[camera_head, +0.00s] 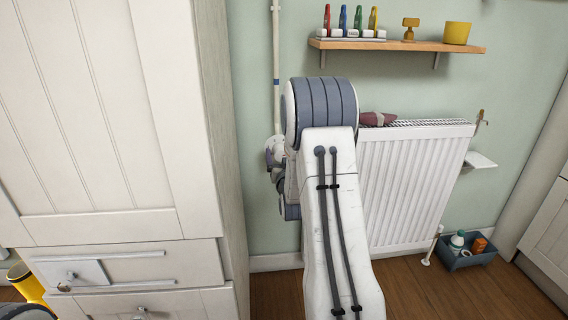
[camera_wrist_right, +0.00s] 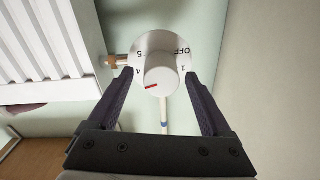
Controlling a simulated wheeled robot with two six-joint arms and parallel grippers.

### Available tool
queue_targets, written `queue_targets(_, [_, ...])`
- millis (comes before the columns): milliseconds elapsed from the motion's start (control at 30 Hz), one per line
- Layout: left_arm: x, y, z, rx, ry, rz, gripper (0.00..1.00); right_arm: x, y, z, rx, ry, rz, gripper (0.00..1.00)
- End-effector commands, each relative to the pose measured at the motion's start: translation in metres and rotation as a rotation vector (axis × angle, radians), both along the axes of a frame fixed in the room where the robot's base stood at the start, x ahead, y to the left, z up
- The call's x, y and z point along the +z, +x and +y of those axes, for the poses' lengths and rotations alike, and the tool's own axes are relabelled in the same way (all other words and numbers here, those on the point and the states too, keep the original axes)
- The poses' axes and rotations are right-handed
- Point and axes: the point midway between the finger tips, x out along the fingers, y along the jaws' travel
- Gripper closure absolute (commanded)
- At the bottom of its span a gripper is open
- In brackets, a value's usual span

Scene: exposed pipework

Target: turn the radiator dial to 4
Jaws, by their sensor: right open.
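The radiator dial (camera_wrist_right: 166,78) is a white round knob in front of a numbered ring, in the right wrist view. OFF, 1, 4 and 5 show on the ring; its lower part is hidden by the knob. A red mark on the knob points left and slightly down, a little below the 4. My right gripper (camera_wrist_right: 162,84) is open, with one dark finger on each side of the knob. I cannot tell whether the fingers touch it. In the head view my right arm hides most of that area. My left gripper is not in view.
The white radiator (camera_head: 415,185) is on the wall right of my arm. A vertical pipe (camera_head: 276,60) runs up the wall. A shelf (camera_head: 400,45) with tools and a yellow pot hangs above. A tall cabinet (camera_head: 110,120) stands close on the left. A blue tray (camera_head: 463,262) sits on the floor.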

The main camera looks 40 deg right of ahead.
Motion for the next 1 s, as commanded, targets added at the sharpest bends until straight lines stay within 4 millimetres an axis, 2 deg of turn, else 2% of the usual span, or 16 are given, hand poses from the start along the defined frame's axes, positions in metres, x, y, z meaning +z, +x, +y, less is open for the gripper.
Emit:
queue_targets(200, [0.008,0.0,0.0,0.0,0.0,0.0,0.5,0.0,-0.039,0.022,0.0,0.002,0.004,0.17])
queue_targets(433, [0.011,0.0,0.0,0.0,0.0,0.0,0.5,-0.002,-0.07,0.04,-0.001,0.001,0.002,0.17])
queue_targets(600, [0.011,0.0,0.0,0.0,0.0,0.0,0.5,-0.003,-0.078,0.044,-0.001,0.001,0.001,0.17])
queue_targets(1000, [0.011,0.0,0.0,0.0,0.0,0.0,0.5,-0.002,-0.078,0.044,-0.001,0.0,0.0,0.17])
